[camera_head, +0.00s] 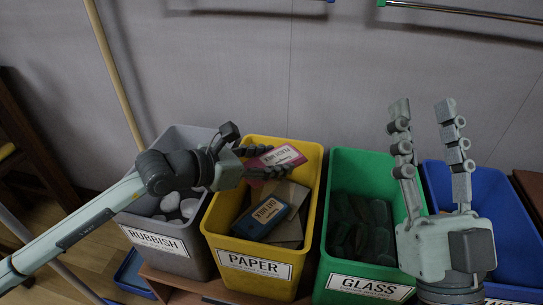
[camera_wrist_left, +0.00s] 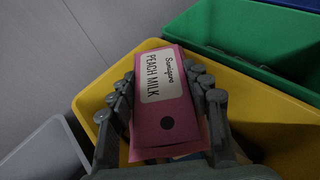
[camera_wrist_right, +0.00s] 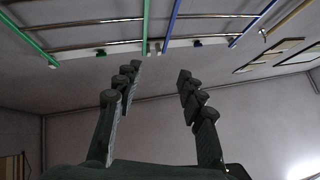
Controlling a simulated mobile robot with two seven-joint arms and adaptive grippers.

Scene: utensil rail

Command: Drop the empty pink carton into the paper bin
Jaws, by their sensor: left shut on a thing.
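The pink carton (camera_head: 276,159), labelled "Peach Milk", is held between the fingers of my left gripper (camera_head: 262,160). It is over the back part of the yellow paper bin (camera_head: 255,271), whose front reads "PAPER". In the left wrist view the carton (camera_wrist_left: 165,118) sits between both fingers, with the yellow bin's rim (camera_wrist_left: 92,98) around it. How far the carton is above the bin's contents is hard to tell. My right gripper (camera_head: 430,125) is open and empty, raised with fingers up in front of the green and blue bins. The right wrist view shows only wall and rails between its fingers.
A grey rubbish bin (camera_head: 160,248) stands left of the paper bin, a green glass bin (camera_head: 353,272) right of it, then a blue bin (camera_head: 508,253). A dark blue carton (camera_head: 260,216) and brown card (camera_head: 291,195) lie in the paper bin. A pole (camera_head: 115,75) leans behind.

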